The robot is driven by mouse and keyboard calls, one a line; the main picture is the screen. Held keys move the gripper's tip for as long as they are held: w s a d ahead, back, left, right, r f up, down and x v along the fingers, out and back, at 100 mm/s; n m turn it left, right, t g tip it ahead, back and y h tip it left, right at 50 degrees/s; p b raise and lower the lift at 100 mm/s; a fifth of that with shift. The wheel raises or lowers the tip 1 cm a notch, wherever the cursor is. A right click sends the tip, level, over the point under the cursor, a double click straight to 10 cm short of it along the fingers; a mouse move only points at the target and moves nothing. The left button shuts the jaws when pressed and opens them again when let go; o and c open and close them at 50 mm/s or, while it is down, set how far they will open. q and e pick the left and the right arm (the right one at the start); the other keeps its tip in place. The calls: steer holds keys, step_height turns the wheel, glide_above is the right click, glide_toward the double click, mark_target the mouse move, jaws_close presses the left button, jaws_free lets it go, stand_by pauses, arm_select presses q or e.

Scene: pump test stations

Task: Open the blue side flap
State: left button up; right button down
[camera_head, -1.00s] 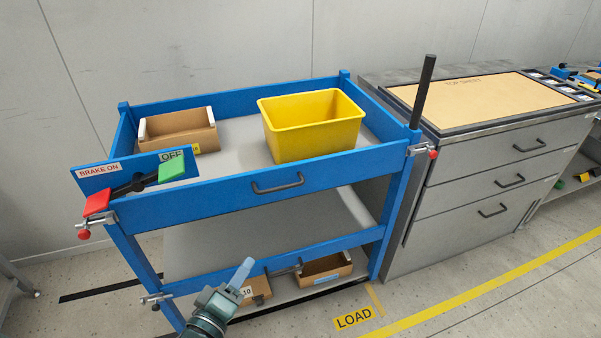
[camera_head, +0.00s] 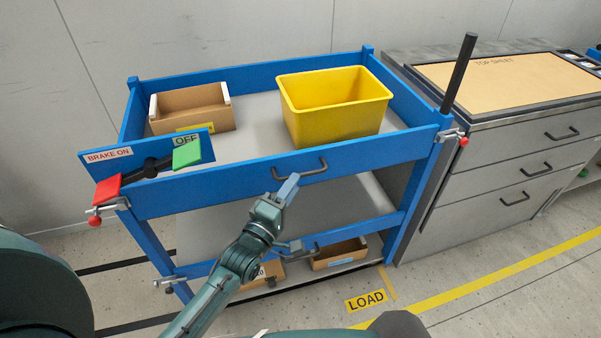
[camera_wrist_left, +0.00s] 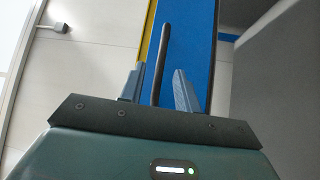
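The blue side flap (camera_head: 235,186) is the upright front panel of the blue cart's top deck. Its dark bar handle (camera_head: 300,172) is at the middle of its face. Silver clamps with red knobs sit at its left end (camera_head: 95,220) and right end (camera_head: 463,141). My left gripper (camera_head: 288,188) is at the flap's front, just below the handle. In the left wrist view, the open fingers of this gripper (camera_wrist_left: 158,88) stand on either side of the dark handle (camera_wrist_left: 162,60), with visible gaps. My right gripper is not in view.
A yellow bin (camera_head: 333,119) and a cardboard box (camera_head: 192,115) stand on the top deck. A brake lever with red and green ends (camera_head: 148,170) is at the left corner. A dark post (camera_head: 460,72) rises at the right. A grey drawer cabinet (camera_head: 500,165) stands to the right.

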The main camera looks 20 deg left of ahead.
arm_select(q)
steer(key=shift+x, duration=2.35)
jaws_close()
